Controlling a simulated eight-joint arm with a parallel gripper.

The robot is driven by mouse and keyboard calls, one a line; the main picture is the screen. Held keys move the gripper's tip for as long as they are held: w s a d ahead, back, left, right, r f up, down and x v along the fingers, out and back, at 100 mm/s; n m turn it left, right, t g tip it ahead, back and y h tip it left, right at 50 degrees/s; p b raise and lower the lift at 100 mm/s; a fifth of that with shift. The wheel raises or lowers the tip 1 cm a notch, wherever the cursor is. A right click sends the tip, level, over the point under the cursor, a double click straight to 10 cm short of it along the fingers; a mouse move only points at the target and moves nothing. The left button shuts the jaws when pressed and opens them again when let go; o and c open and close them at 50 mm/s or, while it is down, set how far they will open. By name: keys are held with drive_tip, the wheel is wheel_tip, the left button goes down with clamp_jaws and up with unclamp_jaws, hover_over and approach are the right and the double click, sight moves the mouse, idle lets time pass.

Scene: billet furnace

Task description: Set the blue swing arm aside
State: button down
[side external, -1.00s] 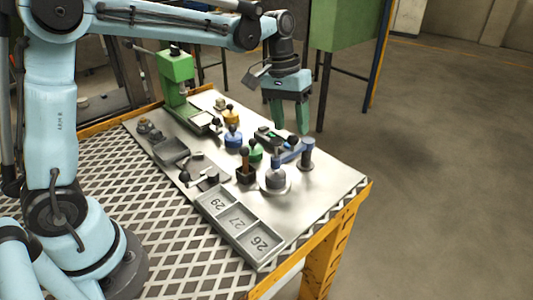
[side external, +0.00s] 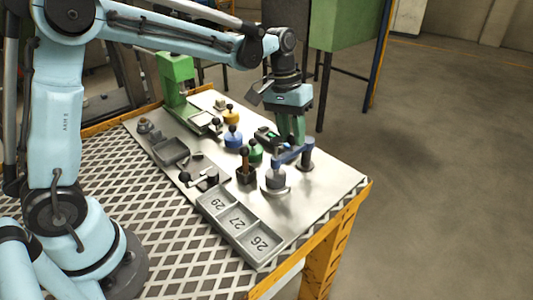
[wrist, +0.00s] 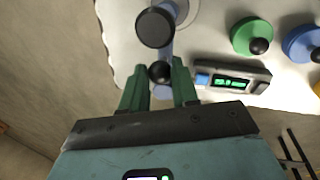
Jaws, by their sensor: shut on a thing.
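The blue swing arm (side external: 291,154) lies level above the grey plate, between a grey cylinder on a round base (side external: 276,180) and a short dark post (side external: 306,158). My gripper (side external: 292,142) points straight down onto it, its green fingers close together. In the wrist view, a black knob (wrist: 160,72) sits between the fingertips of my gripper (wrist: 160,78), and part of the blue arm (wrist: 167,48) runs up from it under a dark round top (wrist: 155,27). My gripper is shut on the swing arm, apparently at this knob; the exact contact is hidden.
A small device with a green display (wrist: 232,78) lies close beside the fingers. Green (side external: 256,152), blue (side external: 233,138) and yellow (side external: 231,116) knobbed pieces stand nearby. A numbered tray (side external: 240,224) lies at the front. The plate's right front corner (side external: 335,182) is bare.

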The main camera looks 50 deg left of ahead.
drive_tip(key=shift+d, duration=0.1)
idle(0.3)
drive_tip(key=w+d+n+t+y, duration=0.1)
drive_tip(key=w+d+n, duration=0.3)
drive_tip(key=n, duration=1.1)
drive_tip(key=shift+d+t+y, duration=0.4)
drive_tip(key=shift+d+y, duration=0.1)
drive_tip(key=shift+d, duration=0.35)
drive_tip(key=c, duration=0.9)
unclamp_jaws()
drive_tip(key=shift+o, duration=0.2)
